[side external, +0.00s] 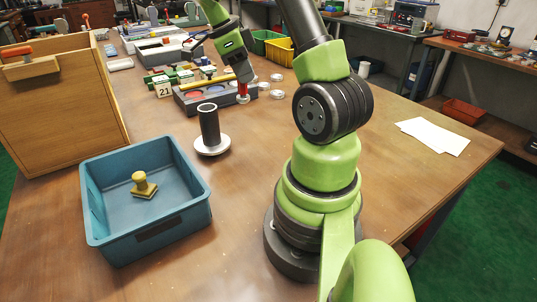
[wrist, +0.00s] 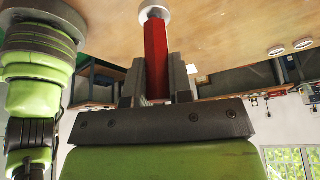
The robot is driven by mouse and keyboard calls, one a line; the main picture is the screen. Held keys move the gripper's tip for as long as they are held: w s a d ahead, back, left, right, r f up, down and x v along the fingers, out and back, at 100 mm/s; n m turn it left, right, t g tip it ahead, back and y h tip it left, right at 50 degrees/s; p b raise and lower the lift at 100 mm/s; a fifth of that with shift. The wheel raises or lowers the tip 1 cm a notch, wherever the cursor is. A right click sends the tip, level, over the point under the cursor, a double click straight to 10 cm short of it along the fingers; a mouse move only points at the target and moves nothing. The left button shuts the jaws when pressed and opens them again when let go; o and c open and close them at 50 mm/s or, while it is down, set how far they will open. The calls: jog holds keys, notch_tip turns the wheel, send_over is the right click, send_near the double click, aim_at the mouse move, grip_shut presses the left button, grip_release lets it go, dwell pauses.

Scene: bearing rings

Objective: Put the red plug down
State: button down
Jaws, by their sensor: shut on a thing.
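My gripper (side external: 243,83) points down at the right end of a dark grey block in the side view. It is shut on the red plug (side external: 243,91). In the wrist view the hexagonal red plug (wrist: 156,50) sits between the two fingers of my gripper (wrist: 157,75). A pale silver round piece (wrist: 153,11) is at the plug's far end; whether it belongs to the plug or lies beneath it I cannot tell. The dark grey block (side external: 187,106) carries a blue and a red round part. Any gap under the plug is too small to judge.
Small silver rings (side external: 277,94) lie right of the block. A dark post on a silver flange (side external: 212,146) stands nearer the camera. A blue bin (side external: 112,208) holds a yellow knobbed piece (side external: 144,187). A wooden cabinet (side external: 62,115) stands left. Bare tabletop lies around the post.

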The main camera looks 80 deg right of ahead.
jog(key=s+m+y, duration=0.1)
jog(key=s+m, duration=0.3)
jog(key=s, duration=0.3)
jog(key=f, duration=1.5)
jog(key=shift+w+d, duration=0.2)
jog(key=shift+w, duration=0.15)
jog(key=shift+f, duration=0.1)
jog(key=c, duration=1)
grip_release()
